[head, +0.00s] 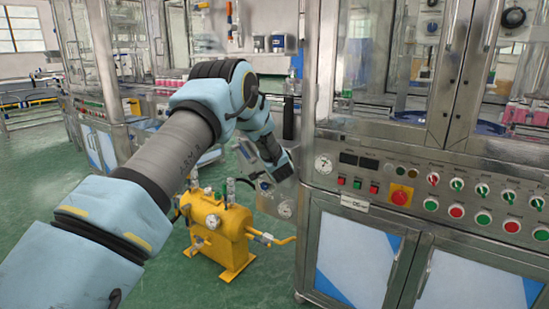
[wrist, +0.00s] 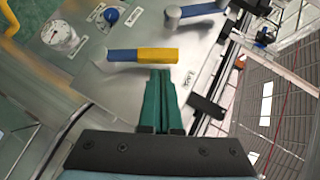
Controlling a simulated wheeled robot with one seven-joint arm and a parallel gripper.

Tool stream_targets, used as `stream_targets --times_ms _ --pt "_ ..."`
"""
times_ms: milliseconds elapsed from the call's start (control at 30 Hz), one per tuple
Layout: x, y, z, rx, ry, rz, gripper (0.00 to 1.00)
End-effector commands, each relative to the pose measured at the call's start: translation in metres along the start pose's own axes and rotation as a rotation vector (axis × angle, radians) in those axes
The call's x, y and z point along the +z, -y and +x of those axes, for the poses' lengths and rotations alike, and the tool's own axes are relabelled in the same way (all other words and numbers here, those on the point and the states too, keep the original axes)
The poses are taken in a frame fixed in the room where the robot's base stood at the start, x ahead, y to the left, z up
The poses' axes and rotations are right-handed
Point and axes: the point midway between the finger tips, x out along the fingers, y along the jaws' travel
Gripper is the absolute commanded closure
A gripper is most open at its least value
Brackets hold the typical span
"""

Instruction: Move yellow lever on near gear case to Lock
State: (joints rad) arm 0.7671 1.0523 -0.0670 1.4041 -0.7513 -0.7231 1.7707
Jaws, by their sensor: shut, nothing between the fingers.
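The lever (wrist: 157,55) has a yellow outer end and a blue inner part, and lies roughly level across a grey metal panel (wrist: 95,78) in the wrist view. My gripper (wrist: 160,73) has its green fingers pressed together, with nothing between them. Its tips are just below the yellow end in the picture, very close to it; I cannot tell whether they touch. A small white label (wrist: 188,83) is right of the tips, its text too small to read surely. In the head view my arm hides the lever.
A dial gauge (wrist: 60,37), a blue knob (wrist: 111,15) and a second blue-handled lever (wrist: 195,10) are on the panel. A yellow tank (head: 225,240) stands below my arm. A steel machine cabinet (head: 350,255) with buttons stands close on the right. Green floor is clear at left.

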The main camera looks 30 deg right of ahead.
Motion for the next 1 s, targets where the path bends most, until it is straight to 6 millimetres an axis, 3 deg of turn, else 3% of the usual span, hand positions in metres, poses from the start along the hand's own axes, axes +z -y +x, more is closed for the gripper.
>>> stream_targets --times_ms 1000 --pt "0.0067 0.0067 0.0058 0.082 -0.001 -0.080 1.00"
